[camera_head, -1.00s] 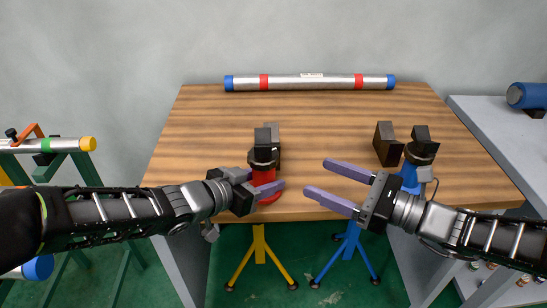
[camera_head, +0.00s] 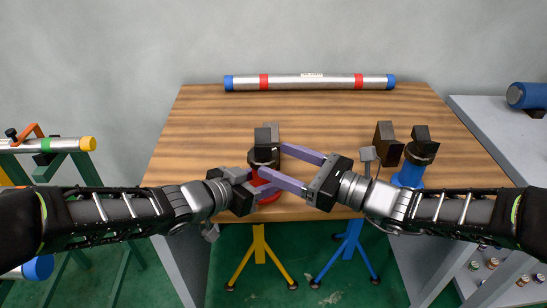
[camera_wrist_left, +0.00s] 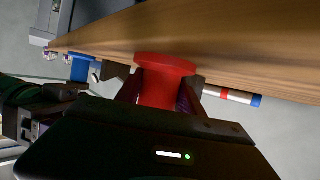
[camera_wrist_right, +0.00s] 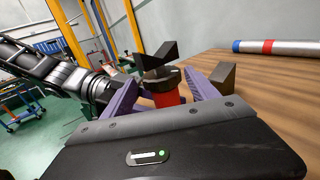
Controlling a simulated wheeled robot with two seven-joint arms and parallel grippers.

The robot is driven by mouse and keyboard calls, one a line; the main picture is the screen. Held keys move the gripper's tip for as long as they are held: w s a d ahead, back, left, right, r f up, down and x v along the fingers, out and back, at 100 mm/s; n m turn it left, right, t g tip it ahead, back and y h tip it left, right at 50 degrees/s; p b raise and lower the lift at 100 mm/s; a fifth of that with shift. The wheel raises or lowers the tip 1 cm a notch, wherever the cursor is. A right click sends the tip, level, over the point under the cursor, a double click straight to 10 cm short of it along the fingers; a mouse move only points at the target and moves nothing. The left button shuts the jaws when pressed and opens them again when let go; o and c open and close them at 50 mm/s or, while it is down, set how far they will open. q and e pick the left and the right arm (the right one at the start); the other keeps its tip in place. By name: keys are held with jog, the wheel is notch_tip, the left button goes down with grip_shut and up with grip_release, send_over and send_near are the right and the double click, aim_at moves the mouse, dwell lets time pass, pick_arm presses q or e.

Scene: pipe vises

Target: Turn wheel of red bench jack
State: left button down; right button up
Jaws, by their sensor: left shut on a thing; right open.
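The red bench jack (camera_head: 270,200) stands near the front edge of the wooden table, with a dark collar and dark block on top. My left gripper (camera_head: 256,183) is shut on its red body, low down. In the left wrist view the red body (camera_wrist_left: 160,88) sits between the dark fingers, with its wide red flange beside the tabletop. My right gripper (camera_head: 273,160) is open and reaches in from the right, fingers either side of the jack's upper part. In the right wrist view the jack (camera_wrist_right: 166,98) is between the purple fingers; contact cannot be told.
A blue jack (camera_head: 410,175) stands at the right of the wooden table (camera_head: 330,115), beside a dark block (camera_head: 387,143). A silver pipe (camera_head: 310,82) with red bands lies along the back. Yellow (camera_head: 259,255) and blue (camera_head: 350,250) stands show below the front edge. The table's middle is clear.

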jog(key=shift+x, duration=1.15)
jog(key=c, duration=1.1)
jog(key=shift+w+n+g+y, duration=0.3)
jog(key=shift+n+g+y, duration=0.6)
jog(key=shift+g, duration=0.5)
jog(key=shift+w+d+n+g+y, duration=0.1)
jog(key=shift+n+g+y, duration=0.4)
jog(key=shift+n+g, duration=1.4)
jog(key=shift+m, duration=0.3)
jog(key=o, duration=1.1)
